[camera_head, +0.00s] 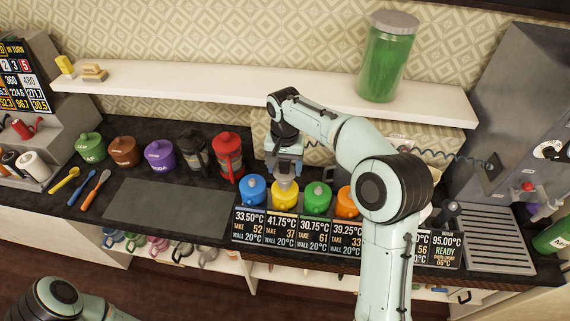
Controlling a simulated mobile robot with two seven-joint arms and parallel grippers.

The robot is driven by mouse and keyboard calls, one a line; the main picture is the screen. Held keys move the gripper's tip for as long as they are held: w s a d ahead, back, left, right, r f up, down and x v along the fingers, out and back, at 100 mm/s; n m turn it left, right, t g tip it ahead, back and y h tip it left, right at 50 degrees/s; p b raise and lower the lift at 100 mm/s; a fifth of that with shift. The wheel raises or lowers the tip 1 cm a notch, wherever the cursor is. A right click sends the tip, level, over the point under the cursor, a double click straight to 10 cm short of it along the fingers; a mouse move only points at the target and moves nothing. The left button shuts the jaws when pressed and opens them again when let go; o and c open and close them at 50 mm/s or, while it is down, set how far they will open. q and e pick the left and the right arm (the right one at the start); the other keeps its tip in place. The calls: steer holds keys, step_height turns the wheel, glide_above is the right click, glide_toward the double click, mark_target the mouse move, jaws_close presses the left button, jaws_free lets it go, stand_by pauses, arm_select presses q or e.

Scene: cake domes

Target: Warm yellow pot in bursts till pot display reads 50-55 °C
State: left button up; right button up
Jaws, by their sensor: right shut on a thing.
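The yellow pot (285,195) stands in a row of coloured pots on the counter. The display panel (280,226) in front of it reads 41.75°C, TAKE 37, WALL 20°C. My right gripper (285,165) is directly above the yellow pot, pointing down. It is shut on a grey metal wand (286,183), whose lower end is at the pot's top. I cannot tell how far the wand reaches inside. My left arm shows only at the bottom left; its gripper is out of view.
Blue (252,190), green (317,198) and orange (346,202) pots stand close beside the yellow one. My right arm hides things farther right. A coiled hose (455,160) hangs by the grey machine (515,110). A dark mat (165,208) lies clear at left.

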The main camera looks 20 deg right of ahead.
mark_target(285, 175)
steer(key=shift+f, duration=0.1)
steer(key=shift+f+b, duration=0.4)
steer(key=shift+f, duration=0.85)
arm_select(q)
steer(key=shift+s+f, duration=0.6)
steer(key=shift+s, duration=0.1)
arm_select(e)
steer(key=shift+w+f, duration=0.1)
steer(key=shift+f, duration=0.05)
arm_select(q)
steer(key=shift+s+f, duration=0.2)
steer(key=shift+s, duration=0.05)
arm_select(e)
steer(key=shift+f, duration=0.6)
